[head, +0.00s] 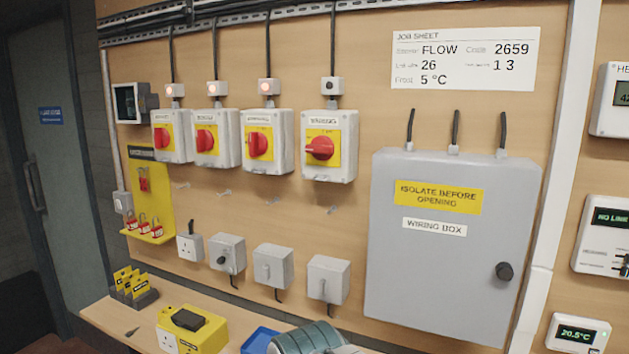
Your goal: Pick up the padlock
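Several red padlocks stand in a row on the lower ledge of the yellow lockout board, at the left of the head view. The left one (130,219), the middle one (143,223) and the right one (157,229) have their shackles up. A red item (143,180) hangs higher on the yellow board (165,190); it is too small to tell what it is. My gripper's fingers are not in view. A ribbed grey-teal rounded part shows at the bottom edge, cut off by the frame; I cannot tell whether it is part of my arm.
Several isolators with red knobs, such as the one marked wiring (328,147), line the wall. A grey wiring box (450,290) is closed. The bench (112,317) below holds a holder with yellow tags (133,288), a yellow tester (192,328) and a blue item (258,341).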

